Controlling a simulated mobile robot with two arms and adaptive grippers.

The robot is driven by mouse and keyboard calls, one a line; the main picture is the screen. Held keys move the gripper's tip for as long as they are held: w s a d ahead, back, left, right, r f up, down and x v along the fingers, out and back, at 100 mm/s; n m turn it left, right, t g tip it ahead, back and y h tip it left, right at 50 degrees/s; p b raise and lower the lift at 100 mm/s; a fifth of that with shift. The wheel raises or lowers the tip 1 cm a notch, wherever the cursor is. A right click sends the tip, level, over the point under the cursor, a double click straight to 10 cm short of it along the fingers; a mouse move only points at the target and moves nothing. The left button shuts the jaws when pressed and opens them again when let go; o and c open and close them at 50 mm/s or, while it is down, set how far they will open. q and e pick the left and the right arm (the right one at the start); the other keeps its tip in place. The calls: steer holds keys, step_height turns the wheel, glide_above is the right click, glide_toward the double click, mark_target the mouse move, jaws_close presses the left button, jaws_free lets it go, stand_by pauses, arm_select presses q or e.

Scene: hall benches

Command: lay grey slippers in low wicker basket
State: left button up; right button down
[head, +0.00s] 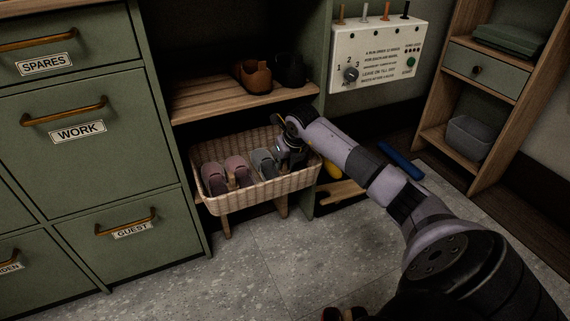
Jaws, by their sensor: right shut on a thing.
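The low wicker basket (262,197) stands on short wooden legs under the wooden shelf. A pair of mauve-pink slippers (237,170) lies in its left half. One grey slipper (264,162) lies to the right of them in the basket. My right gripper (290,158) reaches down into the right part of the basket, beside the grey slipper. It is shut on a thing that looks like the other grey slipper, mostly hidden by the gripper. My left gripper is not clearly in view.
Brown and black shoes (253,76) stand on the shelf (215,97) above the basket. Green drawers (95,150) close in the left side. A switch panel (378,55) hangs behind my right arm. A blue object (401,161) lies on the floor at right. The floor in front is clear.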

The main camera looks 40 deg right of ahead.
steer(key=c, duration=1.3)
jaws_free()
steer(key=shift+c, duration=0.2)
